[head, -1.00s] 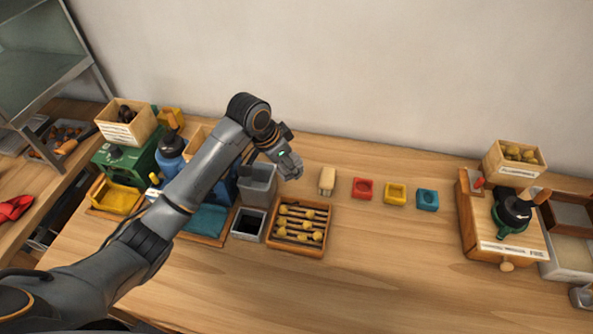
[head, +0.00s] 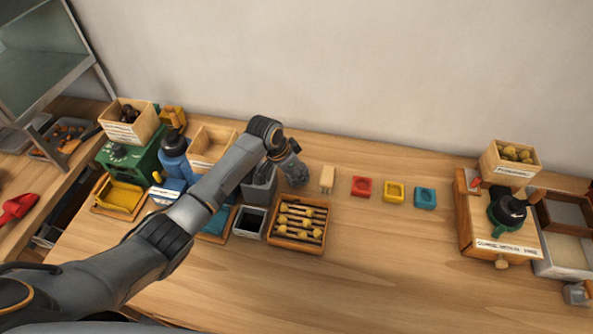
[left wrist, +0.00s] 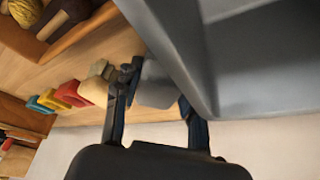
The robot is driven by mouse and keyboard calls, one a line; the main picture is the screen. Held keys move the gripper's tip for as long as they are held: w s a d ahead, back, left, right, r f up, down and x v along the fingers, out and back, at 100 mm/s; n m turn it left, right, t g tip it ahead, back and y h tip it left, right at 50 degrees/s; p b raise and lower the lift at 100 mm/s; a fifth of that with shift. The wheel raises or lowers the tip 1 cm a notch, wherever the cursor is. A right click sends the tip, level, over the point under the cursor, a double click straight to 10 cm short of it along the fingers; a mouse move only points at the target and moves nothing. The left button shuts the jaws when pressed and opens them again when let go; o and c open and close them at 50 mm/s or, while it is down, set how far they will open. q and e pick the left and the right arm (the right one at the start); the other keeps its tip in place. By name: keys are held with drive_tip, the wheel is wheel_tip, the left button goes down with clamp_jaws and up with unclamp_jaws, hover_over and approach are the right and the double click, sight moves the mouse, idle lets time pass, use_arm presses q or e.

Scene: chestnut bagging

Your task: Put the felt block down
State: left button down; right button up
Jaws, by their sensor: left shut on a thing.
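My left gripper (head: 297,178) is low over the table, just right of a grey bin (head: 262,188) and left of a small beige block (head: 327,180). In the left wrist view its two dark fingers (left wrist: 158,88) are shut on the grey felt block (left wrist: 156,86). The block is mostly hidden by my gripper in the head view. I cannot tell whether it touches the table. The bin's grey wall (left wrist: 245,55) is very near the fingers in the left wrist view. My right gripper is not in view.
A wooden tray (head: 271,239) with several yellow-headed pieces lies in front of my gripper. Red (head: 362,187), yellow (head: 394,192) and teal (head: 425,198) holders stand in a row to the right. The wall is close behind. The front middle of the table is clear.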

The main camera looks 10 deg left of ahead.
use_arm(q)
drive_tip(key=shift+f, duration=0.15)
drive_tip(key=c, duration=0.8)
unclamp_jaws()
drive_tip(key=shift+a+r, duration=0.1)
drive_tip(key=shift+r, duration=0.3)
drive_tip(key=b+v, duration=0.1)
drive_tip(key=v, duration=1)
drive_tip(key=shift+s+r, duration=0.15)
drive_tip(key=shift+r, duration=0.1)
